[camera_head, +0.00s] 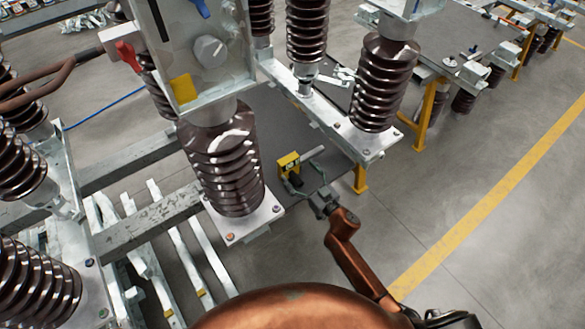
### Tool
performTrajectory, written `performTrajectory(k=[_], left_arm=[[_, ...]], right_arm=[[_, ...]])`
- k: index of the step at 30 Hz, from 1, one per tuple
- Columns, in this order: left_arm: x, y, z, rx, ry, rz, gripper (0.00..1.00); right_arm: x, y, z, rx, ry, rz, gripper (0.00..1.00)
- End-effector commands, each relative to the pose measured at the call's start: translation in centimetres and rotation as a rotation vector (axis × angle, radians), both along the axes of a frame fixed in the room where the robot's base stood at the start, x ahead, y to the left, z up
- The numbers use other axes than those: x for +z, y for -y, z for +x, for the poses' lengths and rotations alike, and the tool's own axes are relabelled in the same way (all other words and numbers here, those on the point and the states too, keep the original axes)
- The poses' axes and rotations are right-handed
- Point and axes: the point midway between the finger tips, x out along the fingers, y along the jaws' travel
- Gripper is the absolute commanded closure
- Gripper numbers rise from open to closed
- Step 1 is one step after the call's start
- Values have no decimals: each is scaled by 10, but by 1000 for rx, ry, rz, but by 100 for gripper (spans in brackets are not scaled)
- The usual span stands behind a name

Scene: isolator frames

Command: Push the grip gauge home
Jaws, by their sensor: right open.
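A small yellow block with dark parts (289,162), which looks like the grip gauge, sits by the dark plate behind the near insulator. A short grey bar extends from it to the right. How far in the gauge sits cannot be made out. My right gripper (304,188) reaches up from the lower right, at the end of a copper-coloured arm. It is open, with its dark fingers just below and to the right of the yellow block. Whether they touch it is too small to tell. My left gripper is not in view.
A ribbed brown insulator (224,160) on a metal foot stands close to the left of the gripper. Another insulator (383,85) stands behind to the right. Steel beams (150,225) fill the lower left. The grey floor (450,190) at right is clear, with a yellow line.

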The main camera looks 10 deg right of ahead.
Motion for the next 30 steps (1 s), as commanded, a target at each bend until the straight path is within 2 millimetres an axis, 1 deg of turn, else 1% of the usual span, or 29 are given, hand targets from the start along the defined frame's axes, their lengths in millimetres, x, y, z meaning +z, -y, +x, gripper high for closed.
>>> performTrajectory(k=[5, 9, 12, 16, 22, 30], left_arm=[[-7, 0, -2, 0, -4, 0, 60], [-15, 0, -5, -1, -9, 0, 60], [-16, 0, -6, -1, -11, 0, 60], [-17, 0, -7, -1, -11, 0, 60], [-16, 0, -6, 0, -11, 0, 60], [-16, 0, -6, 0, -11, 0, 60]], right_arm=[[-5, -9, 17, -2, -2, 2, 18], [-12, -21, 35, -2, -2, 1, 18], [-10, -24, 46, -3, 0, 1, 18], [-10, -27, 52, -3, -1, 1, 18], [-9, -27, 52, -2, -1, 1, 18], [-9, -27, 52, -3, -1, 1, 37]])
